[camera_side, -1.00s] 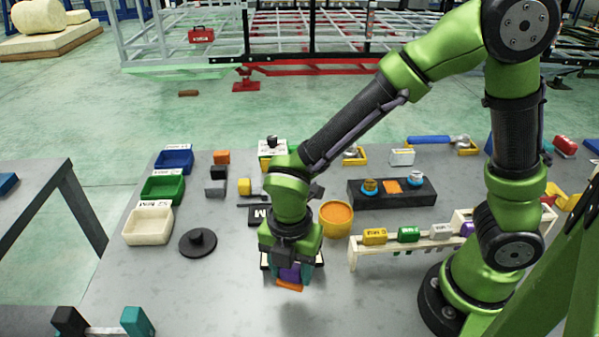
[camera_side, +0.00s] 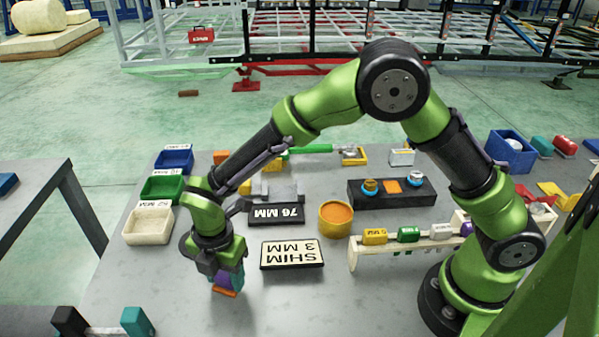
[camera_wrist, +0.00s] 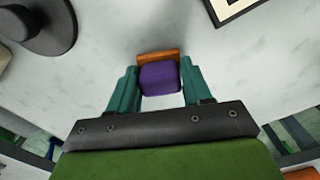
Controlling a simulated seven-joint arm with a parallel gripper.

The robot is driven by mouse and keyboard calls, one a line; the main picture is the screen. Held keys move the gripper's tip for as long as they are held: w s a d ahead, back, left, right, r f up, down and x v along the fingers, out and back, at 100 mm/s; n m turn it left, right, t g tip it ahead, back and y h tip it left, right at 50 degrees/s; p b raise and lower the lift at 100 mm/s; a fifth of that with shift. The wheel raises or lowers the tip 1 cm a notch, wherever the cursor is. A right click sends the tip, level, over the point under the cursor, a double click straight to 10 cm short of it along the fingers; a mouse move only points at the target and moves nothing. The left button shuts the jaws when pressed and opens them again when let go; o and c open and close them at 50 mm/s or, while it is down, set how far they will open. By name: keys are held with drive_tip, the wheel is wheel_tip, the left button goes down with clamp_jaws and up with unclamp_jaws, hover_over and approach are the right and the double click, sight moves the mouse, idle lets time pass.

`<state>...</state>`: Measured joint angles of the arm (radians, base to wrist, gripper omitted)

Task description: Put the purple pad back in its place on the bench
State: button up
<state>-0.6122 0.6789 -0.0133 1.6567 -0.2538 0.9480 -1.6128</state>
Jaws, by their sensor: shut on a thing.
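A purple pad (camera_wrist: 160,77) with an orange strip (camera_wrist: 158,55) along one edge is held between the teal fingers of my gripper (camera_wrist: 155,85) in the wrist view. In the side view my gripper (camera_side: 226,280) is shut on the purple pad (camera_side: 222,279), with its orange edge facing down. It is held above the grey bench (camera_side: 290,305), left of the "SHIM 3 MM" sign (camera_side: 293,253). I cannot tell the exact gap below the pad. No marked place for the pad can be made out.
Blue (camera_side: 173,161), green (camera_side: 162,188) and cream (camera_side: 148,226) bins stand at the left. A "76 MM" sign (camera_side: 276,215), an orange-topped yellow cup (camera_side: 336,219) and a cream rack (camera_side: 352,255) lie to the right. A dark knobbed disc (camera_wrist: 40,22) is nearby. The front bench is clear.

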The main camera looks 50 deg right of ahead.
drive_tip(key=shift+f, duration=0.15)
drive_tip(key=o, duration=1)
drive_tip(key=d+r+m+t+y, duration=0.1)
drive_tip(key=d+r+m, duration=0.2)
drive_tip(key=r, duration=0.6)
drive_tip(key=d+r+m, duration=0.2)
drive_tip(key=d+r, duration=0.1)
drive_tip(key=r, duration=0.6)
drive_tip(key=s+d+r+m+t, duration=0.2)
drive_tip(key=s+d+m, duration=0.5)
drive_tip(key=m, duration=0.4)
drive_tip(key=s+d+r+m+t+y, duration=0.1)
drive_tip(key=s+d+r+m+t, duration=0.2)
drive_tip(key=s+d+m, duration=0.4)
drive_tip(key=d+m+t, duration=0.1)
drive_tip(key=d+m, duration=0.1)
drive_tip(key=m, duration=0.1)
drive_tip(key=shift+s+d+m, duration=0.15)
drive_tip(key=shift+d+m, duration=0.15)
drive_tip(key=shift+m, duration=0.1)
